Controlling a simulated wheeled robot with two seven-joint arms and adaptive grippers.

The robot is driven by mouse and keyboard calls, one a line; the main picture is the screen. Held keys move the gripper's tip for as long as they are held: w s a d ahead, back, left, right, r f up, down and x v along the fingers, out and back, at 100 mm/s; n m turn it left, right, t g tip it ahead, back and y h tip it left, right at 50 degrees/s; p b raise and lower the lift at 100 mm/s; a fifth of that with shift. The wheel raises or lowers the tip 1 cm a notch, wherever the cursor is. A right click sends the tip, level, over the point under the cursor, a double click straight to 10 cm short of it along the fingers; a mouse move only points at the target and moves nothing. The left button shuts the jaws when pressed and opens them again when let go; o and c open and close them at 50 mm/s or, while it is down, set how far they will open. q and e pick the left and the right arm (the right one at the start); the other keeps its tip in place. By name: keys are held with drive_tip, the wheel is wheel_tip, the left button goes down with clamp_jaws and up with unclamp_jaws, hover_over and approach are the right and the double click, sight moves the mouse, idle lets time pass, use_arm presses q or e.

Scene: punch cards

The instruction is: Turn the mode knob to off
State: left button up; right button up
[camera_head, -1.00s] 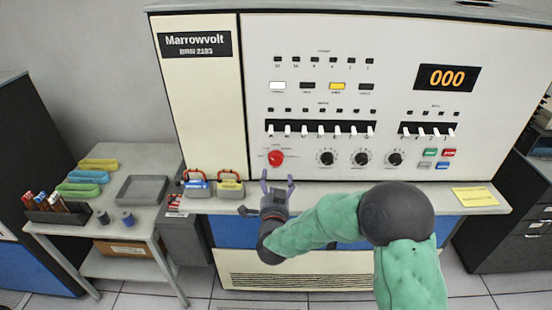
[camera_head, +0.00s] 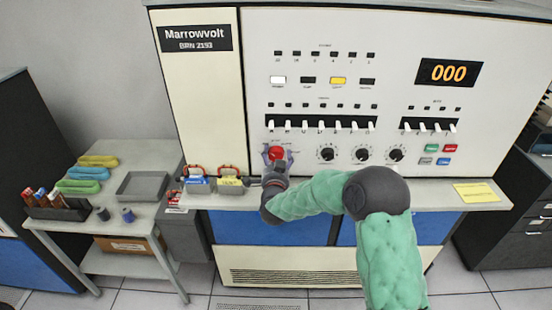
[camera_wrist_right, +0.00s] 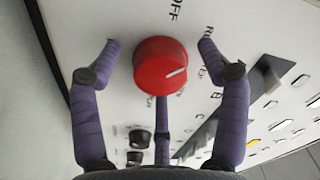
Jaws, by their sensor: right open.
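The mode knob (camera_head: 276,153) is a round red knob at the lower left of the white panel. In the right wrist view the knob (camera_wrist_right: 158,66) has a white pointer line toward the right, away from the printed word OFF (camera_wrist_right: 175,10) above it. My right gripper (camera_head: 278,160) is at the knob in the head view. In the wrist view its purple fingers (camera_wrist_right: 160,47) are spread open on both sides of the knob, with gaps showing, and a third finger is below. My left gripper is not in view.
Three black knobs (camera_head: 362,154) sit right of the red one, below a row of white switches (camera_head: 320,125). Two padlock-like items (camera_head: 214,181) stand on the ledge left of my gripper. A side table (camera_head: 150,212) with a grey tray (camera_head: 142,186) is at left.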

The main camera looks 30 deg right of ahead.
drive_tip(key=c, duration=1.2)
drive_tip(key=shift+n, duration=0.4)
drive_tip(key=n, duration=0.3)
drive_tip(key=shift+n, duration=2.6)
drive_tip(key=shift+p, duration=0.3)
drive_tip(key=o, duration=1.2)
